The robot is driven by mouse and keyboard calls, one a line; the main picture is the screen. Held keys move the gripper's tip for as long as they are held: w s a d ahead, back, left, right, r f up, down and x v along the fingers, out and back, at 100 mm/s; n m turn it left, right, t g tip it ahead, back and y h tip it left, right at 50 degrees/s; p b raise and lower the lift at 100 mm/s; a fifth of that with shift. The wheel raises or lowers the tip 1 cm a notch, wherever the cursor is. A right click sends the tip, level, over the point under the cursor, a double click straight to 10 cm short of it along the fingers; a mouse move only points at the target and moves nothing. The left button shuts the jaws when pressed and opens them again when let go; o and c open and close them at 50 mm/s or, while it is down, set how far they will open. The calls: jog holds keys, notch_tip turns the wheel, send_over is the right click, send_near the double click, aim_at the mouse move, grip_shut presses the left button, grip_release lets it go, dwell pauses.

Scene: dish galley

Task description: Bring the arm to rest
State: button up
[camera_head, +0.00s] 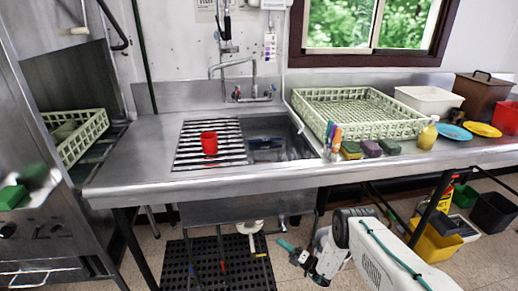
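My white arm reaches in from the lower right, below the front edge of the steel counter (200,176). My gripper (288,251) is at its end, pointing left, low in front of the counter and apart from the dishes. Its fingers are small and dark with a teal part, and I cannot make out a gap between them. I see nothing clearly held in it.
A red cup (209,143) stands on the striped drainer beside the sink (275,146). Below are a black mat (205,266) and a yellow bucket (432,246).

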jog(key=s+a+n+g, duration=0.4)
jog(key=s+n+g, duration=0.3)
jog(key=n+g, duration=0.1)
jog(key=s+d+r+n+g+h, duration=0.1)
jog(key=s+r+n+g+h, duration=0.45)
jog(key=r, duration=0.85)
jog(key=s+d+r+n+g+h, duration=0.1)
jog(key=s+r+n+g, duration=0.35)
jog(key=r+n, duration=0.75)
jog(key=s+d+r+n+t+h, duration=0.2)
jog(key=s+d+r+n+h, duration=0.2)
jog(key=s+r, duration=0.4)
jog(key=s+d+r+n+t+h, duration=0.2)
jog(key=s+d+r+n+h, duration=0.1)
jog(key=s+r, duration=0.6)
jog(key=s+d+r+n+t+h, duration=0.3)
jog(key=s+r, duration=0.6)
jog(key=r, duration=0.5)
jog(key=shift+d+r+n+h, duration=0.15)
jog(key=shift+d+n+h, duration=0.9)
jog(key=shift+d, duration=0.8)
